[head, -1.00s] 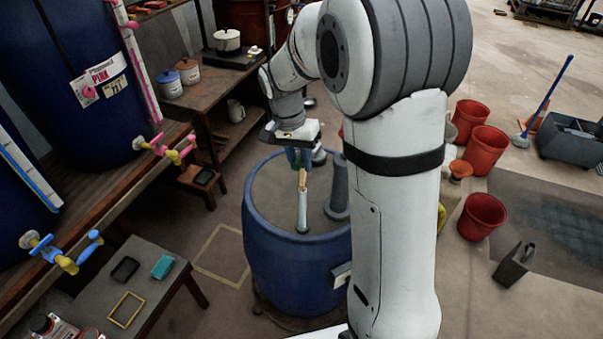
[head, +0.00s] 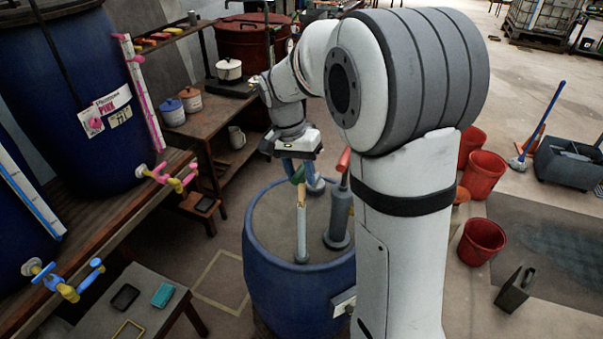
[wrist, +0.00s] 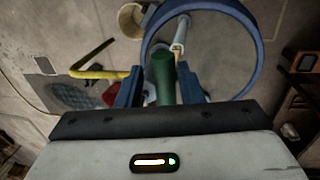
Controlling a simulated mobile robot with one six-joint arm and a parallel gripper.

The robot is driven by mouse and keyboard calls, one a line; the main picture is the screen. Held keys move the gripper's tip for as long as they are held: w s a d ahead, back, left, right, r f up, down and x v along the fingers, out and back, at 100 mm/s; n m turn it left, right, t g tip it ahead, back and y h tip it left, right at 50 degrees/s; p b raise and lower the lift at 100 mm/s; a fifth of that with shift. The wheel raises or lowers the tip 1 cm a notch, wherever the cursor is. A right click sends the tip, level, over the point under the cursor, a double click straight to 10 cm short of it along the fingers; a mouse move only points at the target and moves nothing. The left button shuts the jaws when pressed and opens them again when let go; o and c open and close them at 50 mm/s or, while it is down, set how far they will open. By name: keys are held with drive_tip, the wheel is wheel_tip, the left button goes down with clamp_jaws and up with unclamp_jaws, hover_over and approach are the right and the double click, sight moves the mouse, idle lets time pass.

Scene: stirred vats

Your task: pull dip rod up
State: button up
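The dip rod (head: 301,212) stands upright in the blue vat (head: 290,295), rising from a pale sleeve on the vat's grey lid. Its green handle (head: 298,174) is at the top, between the blue fingers of my gripper (head: 299,176). In the wrist view the green handle (wrist: 163,78) sits between the two fingers, and my gripper (wrist: 160,90) looks shut on it. The pale rod runs away beyond the handle over the vat (wrist: 250,75). The rod's lower end is hidden.
A grey cylinder with a red handle (head: 340,210) stands on the lid right of the rod. A bench (head: 150,200) with colored taps lies left, and a low table (head: 125,310) is at front left. Red buckets (head: 482,240) stand on the floor at right.

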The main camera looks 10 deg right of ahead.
drive_tip(key=shift+o, duration=0.6)
drive_tip(key=shift+w+a+f, duration=0.15)
wheel_tip(320, 180, up, 8)
drive_tip(key=a+b, duration=0.1)
drive_tip(key=shift+w+f, duration=0.15)
drive_tip(key=shift+w, duration=0.3)
drive_tip(key=shift+a, duration=0.1)
drive_tip(key=s+d+f+n+t+y+b, duration=0.1)
drive_tip(key=s+f+n+t, duration=0.1)
drive_tip(key=s, duration=0.8)
drive_tip(key=s+d+f+n+t+b, duration=0.1)
drive_tip(key=s+f+n, duration=0.4)
drive_tip(key=s, duration=0.6)
drive_tip(key=shift+s+d+f+t+y+b, duration=0.15)
drive_tip(key=shift+d+f+t+y+b, duration=0.25)
drive_tip(key=shift+t+b, duration=0.35)
